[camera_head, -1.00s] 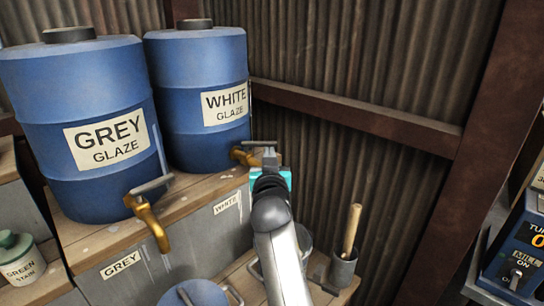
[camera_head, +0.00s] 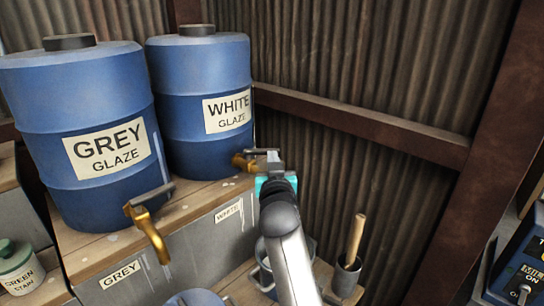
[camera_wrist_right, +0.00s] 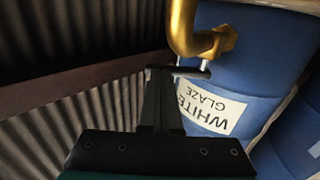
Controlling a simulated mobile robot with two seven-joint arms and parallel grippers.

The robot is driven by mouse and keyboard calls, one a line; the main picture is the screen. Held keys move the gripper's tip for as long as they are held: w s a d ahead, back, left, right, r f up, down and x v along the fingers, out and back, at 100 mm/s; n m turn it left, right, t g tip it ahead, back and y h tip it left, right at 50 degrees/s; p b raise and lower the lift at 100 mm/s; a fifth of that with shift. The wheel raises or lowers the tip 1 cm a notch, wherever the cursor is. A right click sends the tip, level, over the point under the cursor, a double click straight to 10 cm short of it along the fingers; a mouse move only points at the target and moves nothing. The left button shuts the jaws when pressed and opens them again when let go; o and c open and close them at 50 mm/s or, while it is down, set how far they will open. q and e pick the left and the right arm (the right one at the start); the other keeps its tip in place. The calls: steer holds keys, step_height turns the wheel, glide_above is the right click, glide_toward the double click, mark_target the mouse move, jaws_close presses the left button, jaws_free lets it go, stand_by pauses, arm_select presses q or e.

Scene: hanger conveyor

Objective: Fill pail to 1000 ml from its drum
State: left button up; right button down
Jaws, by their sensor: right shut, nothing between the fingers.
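The blue white-glaze drum (camera_head: 198,115) stands on the wooden shelf with a brass tap (camera_head: 243,163) at its lower right. The tap also shows in the wrist view (camera_wrist_right: 186,28), with its lever (camera_wrist_right: 192,73) below it. My right gripper (camera_head: 272,160) is shut and empty at the lever; in the wrist view its fingertips (camera_wrist_right: 158,75) overlap the lever's end, but I cannot tell whether they touch. A grey metal pail (camera_head: 262,277) stands below the tap, mostly hidden by my right arm, its inside and level hidden. My left gripper is out of view.
The grey-glaze drum (camera_head: 80,125) and its brass tap (camera_head: 149,232) stand on the left. A blue lidded vessel (camera_head: 195,299) is at the bottom edge. A holder (camera_head: 346,277) with a wooden handle stands right of my arm, near the corrugated wall.

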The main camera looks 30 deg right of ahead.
mark_target(276, 149)
steer(key=shift+w+d+n+t+y+p, duration=0.25)
steer(key=shift+w+d+n+y+p, duration=0.35)
steer(key=shift+y+p, duration=0.55)
steer(key=shift+w+d+n+t+y+p, duration=0.2)
steer(key=shift+w+d+n+y+p, duration=0.25)
steer(key=shift+w+n+y+p, duration=0.5)
steer(key=shift+w+d+n+t+y+p, duration=0.25)
steer(key=shift+w+d+n+y+p, duration=0.3)
steer(key=shift+y+p, duration=0.75)
steer(key=shift+r+h, duration=0.1)
steer(key=shift+h, duration=0.3)
